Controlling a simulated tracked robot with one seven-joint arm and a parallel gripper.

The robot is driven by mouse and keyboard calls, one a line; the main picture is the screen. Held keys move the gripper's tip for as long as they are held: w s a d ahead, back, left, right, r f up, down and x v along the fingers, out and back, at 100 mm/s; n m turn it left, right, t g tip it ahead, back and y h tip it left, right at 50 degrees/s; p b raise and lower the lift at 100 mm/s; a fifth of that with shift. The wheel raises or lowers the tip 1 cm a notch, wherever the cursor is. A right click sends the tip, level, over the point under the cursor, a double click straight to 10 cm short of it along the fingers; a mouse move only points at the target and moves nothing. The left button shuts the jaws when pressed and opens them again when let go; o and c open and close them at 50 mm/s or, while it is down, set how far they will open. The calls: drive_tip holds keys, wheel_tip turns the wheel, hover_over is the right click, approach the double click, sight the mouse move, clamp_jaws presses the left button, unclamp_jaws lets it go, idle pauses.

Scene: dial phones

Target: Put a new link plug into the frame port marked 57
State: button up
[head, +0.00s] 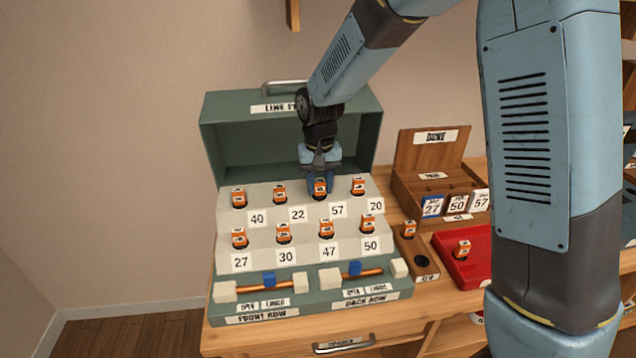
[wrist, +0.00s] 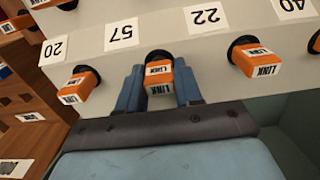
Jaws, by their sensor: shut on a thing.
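My gripper (wrist: 158,85) is shut on an orange link plug (wrist: 158,72). That plug is in the third place from the left in the back row, with the label 57 (head: 338,210) beside it. In the wrist view it sits at a dark round port, one finger on each side. In the head view my gripper (head: 319,182) reaches down on this plug (head: 320,187) from above. How deep the plug sits is not clear. The green line frame (head: 290,101) holds orange plugs at its other ports too.
A wooden holder has one upright plug (head: 408,230) and an empty hole (head: 421,262). A red tray (head: 478,272) holds an orange plug (head: 461,249). A wooden box (head: 432,160) has cards 27, 50 and 57. Blue sliders (head: 268,279) (head: 354,268) sit on the front bars.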

sight(319, 180)
drive_tip(key=shift+f, duration=0.15)
drive_tip(key=o, duration=1.2)
drive_tip(key=shift+r, duration=3.75)
drive_tip(key=shift+r, duration=2)
